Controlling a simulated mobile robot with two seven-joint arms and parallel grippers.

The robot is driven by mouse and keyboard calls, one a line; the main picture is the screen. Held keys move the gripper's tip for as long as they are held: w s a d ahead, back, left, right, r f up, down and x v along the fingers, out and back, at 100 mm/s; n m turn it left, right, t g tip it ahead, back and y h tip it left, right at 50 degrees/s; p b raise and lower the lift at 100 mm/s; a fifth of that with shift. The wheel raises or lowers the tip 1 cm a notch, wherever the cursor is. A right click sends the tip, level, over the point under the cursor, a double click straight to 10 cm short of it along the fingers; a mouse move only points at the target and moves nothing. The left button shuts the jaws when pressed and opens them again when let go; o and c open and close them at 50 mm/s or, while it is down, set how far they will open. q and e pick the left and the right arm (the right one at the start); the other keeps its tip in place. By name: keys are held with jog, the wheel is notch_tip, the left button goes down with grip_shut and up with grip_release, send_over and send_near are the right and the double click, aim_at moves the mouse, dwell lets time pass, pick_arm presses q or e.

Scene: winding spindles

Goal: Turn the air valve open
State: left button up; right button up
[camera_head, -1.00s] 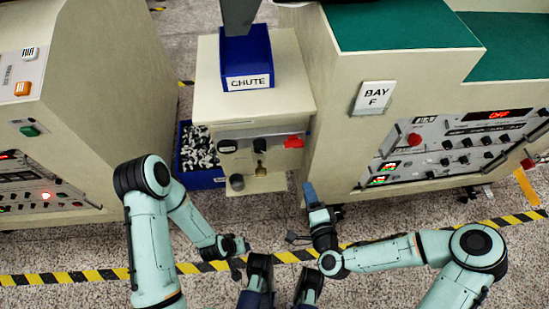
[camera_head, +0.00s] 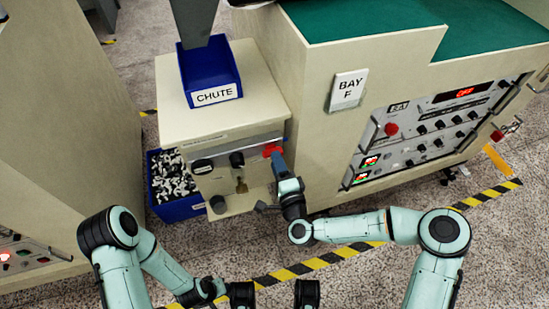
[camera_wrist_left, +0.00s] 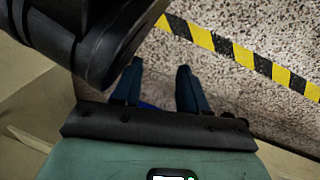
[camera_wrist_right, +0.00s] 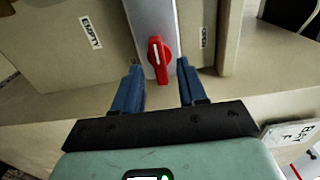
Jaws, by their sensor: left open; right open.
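The air valve is a red knob (camera_head: 271,149) at the upper right of the small cabinet's front panel (camera_head: 222,172). In the right wrist view the red knob (camera_wrist_right: 157,60) has a white line and sits on a grey metal strip. My right gripper (camera_head: 279,162) is at the knob, its blue fingers open. In its wrist view the knob lies between and just beyond the fingertips (camera_wrist_right: 160,68), with a gap on each side; contact does not show. My left gripper (camera_wrist_left: 160,70) is open and empty over the floor.
A blue chute bin (camera_head: 212,75) stands on the cabinet. A blue crate of metal parts (camera_head: 173,185) sits at its left. The Bay F machine (camera_head: 315,120) stands close on the right. Black knobs share the panel. Striped tape (camera_head: 300,268) crosses the open floor.

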pick_arm(q)
jog(key=shift+s+a+f+g, duration=0.15)
jog(key=shift+s+f+g, duration=0.15)
jog(key=shift+s+f, duration=0.3)
pick_arm(e)
jog(key=shift+x, duration=1.35)
pick_arm(q)
jog(key=shift+s+r, duration=0.1)
pick_arm(e)
grip_shut()
pick_arm(q)
jog(key=shift+r, duration=0.15)
jog(key=shift+w+r, duration=0.1)
jog(key=shift+w, duration=0.25)
pick_arm(e)
jog(key=shift+n, duration=8.9)
